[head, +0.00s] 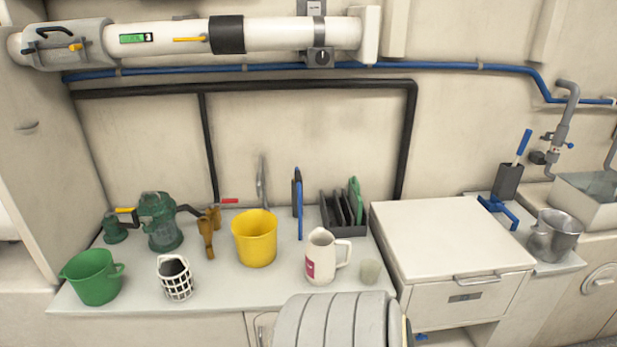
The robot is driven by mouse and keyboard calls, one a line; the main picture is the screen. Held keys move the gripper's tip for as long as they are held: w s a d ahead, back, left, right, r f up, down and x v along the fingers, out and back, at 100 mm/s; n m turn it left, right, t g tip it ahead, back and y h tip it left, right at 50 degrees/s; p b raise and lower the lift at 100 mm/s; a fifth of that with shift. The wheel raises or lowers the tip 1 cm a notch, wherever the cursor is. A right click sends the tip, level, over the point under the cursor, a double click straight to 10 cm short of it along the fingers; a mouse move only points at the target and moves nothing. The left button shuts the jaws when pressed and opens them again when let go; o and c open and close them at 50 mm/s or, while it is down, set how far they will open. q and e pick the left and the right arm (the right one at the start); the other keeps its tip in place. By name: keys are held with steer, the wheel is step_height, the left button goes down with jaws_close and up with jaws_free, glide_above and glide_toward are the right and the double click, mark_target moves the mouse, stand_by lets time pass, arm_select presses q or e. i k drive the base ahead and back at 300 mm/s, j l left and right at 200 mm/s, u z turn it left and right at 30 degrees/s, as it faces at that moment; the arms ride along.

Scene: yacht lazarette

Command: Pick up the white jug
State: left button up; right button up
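The white jug (321,258) stands upright on the light counter (215,287), right of the middle of the counter. It has a spout at its top left, a handle on its right side and a pink-red label low on its left. Neither of my grippers shows in the head view. Nothing visible touches the jug.
A yellow bucket (255,238) stands left of the jug, a small pale cup (370,271) close to its right. A dark rack (346,228) and a blue upright item (298,205) stand behind. A green jug (94,277) and white lattice basket (175,278) are further left.

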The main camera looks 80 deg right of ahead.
mark_target(321, 265)
steer(key=z, duration=2.15)
